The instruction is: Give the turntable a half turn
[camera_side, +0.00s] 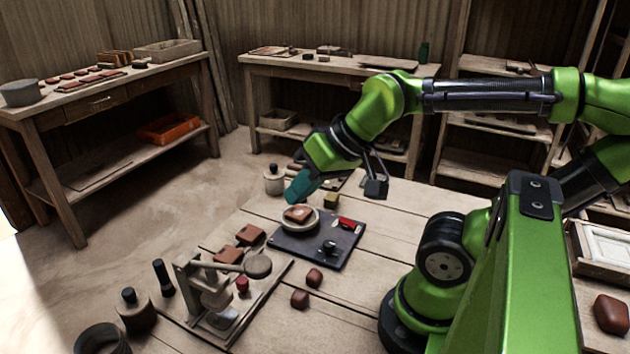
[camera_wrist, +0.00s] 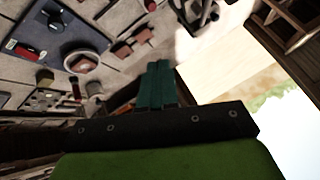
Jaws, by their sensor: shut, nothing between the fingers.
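The turntable (camera_side: 300,231) is a pale round disc on a dark square board (camera_side: 340,245). A reddish-brown tile (camera_side: 298,213) lies on it. The board also carries a red piece (camera_side: 346,222) and a black knob (camera_side: 329,247). My gripper (camera_side: 294,196) has teal fingers, shut and empty. In the side view they appear just above the turntable in the picture, apart from it. In the wrist view my gripper (camera_wrist: 159,66) is right of the turntable.
A press-like frame (camera_side: 215,290) stands at the front left, with brown tiles (camera_side: 250,234) behind it and small brown blocks (camera_side: 300,299) to its right. A pale jar (camera_side: 274,181) and a yellowish block (camera_side: 331,200) stand behind the turntable. Bare planks lie right of the board.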

